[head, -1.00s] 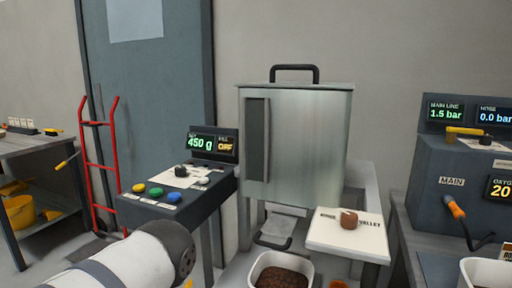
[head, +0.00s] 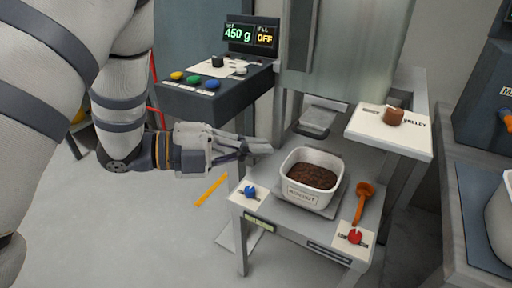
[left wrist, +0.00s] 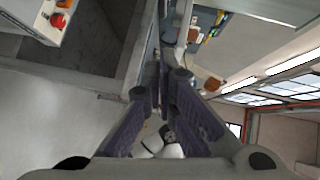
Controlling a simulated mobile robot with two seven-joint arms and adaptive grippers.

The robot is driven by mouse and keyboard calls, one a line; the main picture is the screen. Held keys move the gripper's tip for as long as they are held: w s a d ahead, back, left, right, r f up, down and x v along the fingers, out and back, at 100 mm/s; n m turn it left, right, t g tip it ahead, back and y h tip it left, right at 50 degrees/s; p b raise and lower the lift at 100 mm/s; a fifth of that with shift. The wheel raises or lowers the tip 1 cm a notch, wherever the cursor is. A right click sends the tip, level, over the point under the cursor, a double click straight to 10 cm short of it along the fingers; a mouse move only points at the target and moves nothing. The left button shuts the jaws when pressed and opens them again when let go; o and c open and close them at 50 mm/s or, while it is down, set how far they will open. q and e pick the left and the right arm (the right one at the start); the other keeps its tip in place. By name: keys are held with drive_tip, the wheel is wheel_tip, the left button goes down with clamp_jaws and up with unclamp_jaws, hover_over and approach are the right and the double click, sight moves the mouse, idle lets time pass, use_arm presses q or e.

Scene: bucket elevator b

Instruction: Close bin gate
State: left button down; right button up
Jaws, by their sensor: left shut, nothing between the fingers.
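The bin (head: 345,50) is a grey metal hopper at the upper middle of the head view. Under it a flat metal gate plate (head: 322,117) with a looped handle (head: 311,131) sticks out toward me. My left gripper (head: 268,146) is shut and empty, pointing right. Its fingertips are left of and a little below the gate handle, seemingly apart from it. The shut fingers (left wrist: 164,80) also show in the left wrist view. A white tub (head: 312,176) of dark brown material stands on the scale stand below the gate. My right gripper is not in view.
An orange scoop (head: 364,202) lies right of the tub, near a red knob (head: 354,237). A blue knob (head: 250,192) is at the left. A white shelf (head: 385,137) with a brown knob juts out right of the gate. The control console (head: 215,90) stands behind my left gripper.

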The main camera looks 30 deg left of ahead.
sight(321, 128)
use_arm(q)
drive_tip(key=w+d+f, duration=0.1)
drive_tip(key=w+d, duration=0.4)
drive_tip(key=w, duration=0.3)
drive_tip(key=shift+f+b, duration=0.4)
drive_tip(key=shift+b, duration=0.05)
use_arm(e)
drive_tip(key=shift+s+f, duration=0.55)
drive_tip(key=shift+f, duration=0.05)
use_arm(q)
drive_tip(key=w, duration=0.5)
drive_tip(key=shift+w, duration=0.1)
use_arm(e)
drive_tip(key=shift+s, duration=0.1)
use_arm(q)
drive_tip(key=shift+r, duration=0.1)
